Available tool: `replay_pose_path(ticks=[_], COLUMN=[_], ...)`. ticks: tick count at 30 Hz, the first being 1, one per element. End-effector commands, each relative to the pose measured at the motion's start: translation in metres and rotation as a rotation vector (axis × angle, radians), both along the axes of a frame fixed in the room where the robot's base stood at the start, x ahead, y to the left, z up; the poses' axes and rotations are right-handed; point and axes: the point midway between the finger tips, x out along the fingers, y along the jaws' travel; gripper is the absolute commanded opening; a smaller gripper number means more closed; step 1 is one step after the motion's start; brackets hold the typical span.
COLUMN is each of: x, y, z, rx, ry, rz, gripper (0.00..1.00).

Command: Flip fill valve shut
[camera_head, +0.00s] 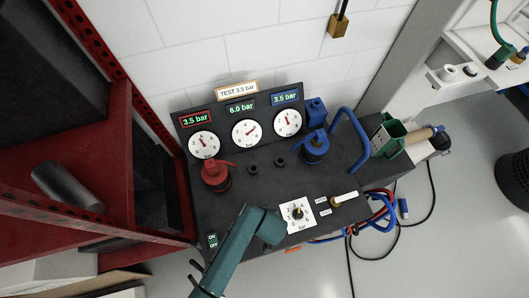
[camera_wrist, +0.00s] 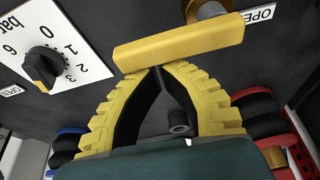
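The fill valve seems to be the small lever valve at the bench's front right; the camera_wrist view shows its yellow lever handle (camera_wrist: 180,42) and brass body (camera_wrist: 208,9). In the camera_head view the lever (camera_head: 346,198) looks pale and points right, beside two small labels. A label beginning "OPE" (camera_wrist: 262,17) sits by the valve. My gripper (camera_wrist: 158,70) has yellow ribbed fingers whose tips come together right at the handle's near edge. Nothing shows held between them; whether they touch the handle is unclear.
A pressure dial (camera_head: 297,214) sits left of the lever, also in the camera_wrist view (camera_wrist: 42,66). The dark bench (camera_head: 260,186) carries a red valve (camera_head: 215,176), a blue valve (camera_head: 314,149) and gauges (camera_head: 246,132). Red and blue hoses (camera_head: 380,208) hang at its right edge.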

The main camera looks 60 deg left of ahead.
Motion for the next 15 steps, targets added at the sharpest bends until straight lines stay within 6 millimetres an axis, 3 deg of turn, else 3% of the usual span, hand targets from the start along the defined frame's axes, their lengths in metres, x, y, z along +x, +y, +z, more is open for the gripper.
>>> replay_pose_path(ticks=[5, 6, 9, 15], x=[0.014, 0.012, 0.009, 0.005], y=[0.037, 0.029, 0.019, 0.005], z=[0.001, 0.020, 0.048, 0.086], rx=[0.008, 0.006, 0.008, 0.008], ry=[-0.008, -0.008, -0.008, -0.007], rz=[-0.005, -0.011, -0.014, -0.011], gripper=[0.00, 0.00, 0.00, 0.00])
